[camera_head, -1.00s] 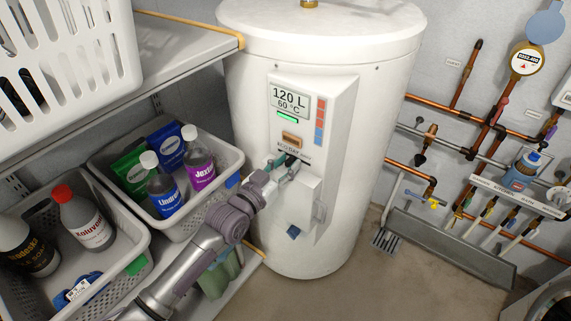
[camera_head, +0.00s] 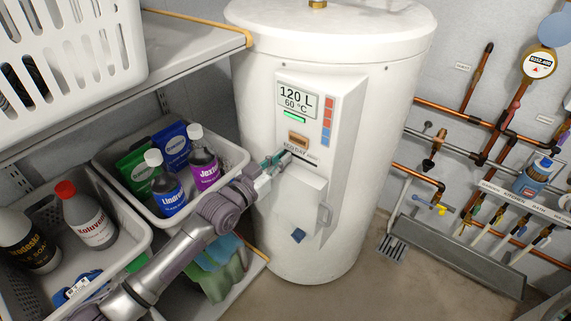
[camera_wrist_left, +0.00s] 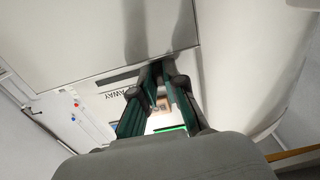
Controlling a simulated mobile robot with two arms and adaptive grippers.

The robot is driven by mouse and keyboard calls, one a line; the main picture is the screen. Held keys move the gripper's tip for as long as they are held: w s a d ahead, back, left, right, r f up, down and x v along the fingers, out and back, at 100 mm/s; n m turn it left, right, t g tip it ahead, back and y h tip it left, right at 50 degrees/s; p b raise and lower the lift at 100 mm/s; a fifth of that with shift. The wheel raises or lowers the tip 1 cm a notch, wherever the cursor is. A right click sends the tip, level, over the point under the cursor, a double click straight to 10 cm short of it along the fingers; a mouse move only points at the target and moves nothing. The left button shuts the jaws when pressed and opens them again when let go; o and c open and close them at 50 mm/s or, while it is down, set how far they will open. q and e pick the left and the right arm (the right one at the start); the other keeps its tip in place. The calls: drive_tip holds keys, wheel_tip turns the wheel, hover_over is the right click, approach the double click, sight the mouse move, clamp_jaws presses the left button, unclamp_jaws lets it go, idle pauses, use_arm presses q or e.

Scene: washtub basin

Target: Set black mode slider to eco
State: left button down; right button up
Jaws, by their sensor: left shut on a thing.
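The white water heater (camera_head: 345,130) has a control panel (camera_head: 296,170) with printed ECO, DAY and AWAY labels. Under the labels runs a dark slider slot (camera_head: 305,161), also in the left wrist view (camera_wrist_left: 116,78), where the panel is upside down and AWAY reads beside the slot. My left gripper (camera_head: 285,156) is at the left, ECO end of that slot, its fingers (camera_wrist_left: 157,84) close together against the panel. It is shut on the black slider, which the fingertips hide. My right gripper is out of view.
A white box-like cover (camera_head: 300,195) sticks out just below the slot. Baskets with bottles (camera_head: 240,165) stand on the shelf at left, close to my left arm. Copper pipes (camera_head: 470,120) run along the wall at right.

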use_arm(q)
drive_tip(key=c, duration=1.2)
unclamp_jaws()
drive_tip(key=shift+w+a, duration=0.15)
drive_tip(key=shift+a, duration=0.1)
drive_tip(key=v, duration=1.2)
drive_tip(key=shift+d, duration=0.1)
